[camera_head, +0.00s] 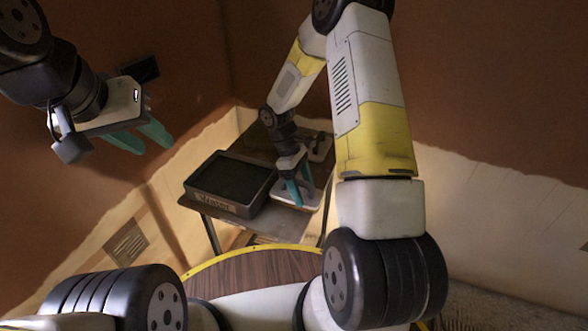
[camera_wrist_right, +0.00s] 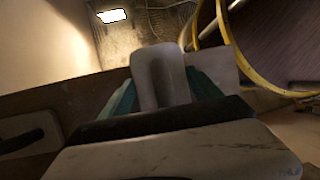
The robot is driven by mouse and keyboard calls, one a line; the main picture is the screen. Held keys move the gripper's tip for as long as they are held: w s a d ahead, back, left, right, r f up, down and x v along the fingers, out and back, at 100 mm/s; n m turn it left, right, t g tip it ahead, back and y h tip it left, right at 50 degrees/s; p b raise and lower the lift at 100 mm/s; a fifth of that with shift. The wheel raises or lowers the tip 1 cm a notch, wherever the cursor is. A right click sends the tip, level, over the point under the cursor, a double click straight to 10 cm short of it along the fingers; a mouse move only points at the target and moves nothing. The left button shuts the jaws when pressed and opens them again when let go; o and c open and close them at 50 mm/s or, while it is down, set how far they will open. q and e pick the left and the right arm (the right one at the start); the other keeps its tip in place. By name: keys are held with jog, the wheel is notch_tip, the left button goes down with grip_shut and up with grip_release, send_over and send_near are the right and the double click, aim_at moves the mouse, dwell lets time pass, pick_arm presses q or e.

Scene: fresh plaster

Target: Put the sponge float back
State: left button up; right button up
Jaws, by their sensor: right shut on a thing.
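My right gripper (camera_head: 298,191) is shut on the pale handle of the sponge float (camera_head: 312,203), over the front right part of the small table (camera_head: 228,223). In the right wrist view the grey handle of the float (camera_wrist_right: 160,80) stands between the teal fingers, with part of a pale flat plate beside it. I cannot tell whether the float's base touches the table top. My left gripper (camera_head: 140,137) is open and empty, raised at the left, away from the table.
A black tray of dark water (camera_head: 226,207), labelled "Water", stands on the table left of my right gripper. Another float or trowel with a dark handle (camera_wrist_right: 25,136) lies on the table, at the left in the wrist view. Partly plastered walls stand close behind.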

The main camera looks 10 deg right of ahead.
jog(key=shift+f, duration=0.15)
jog(key=o, duration=1.4)
jog(key=shift+v, duration=4)
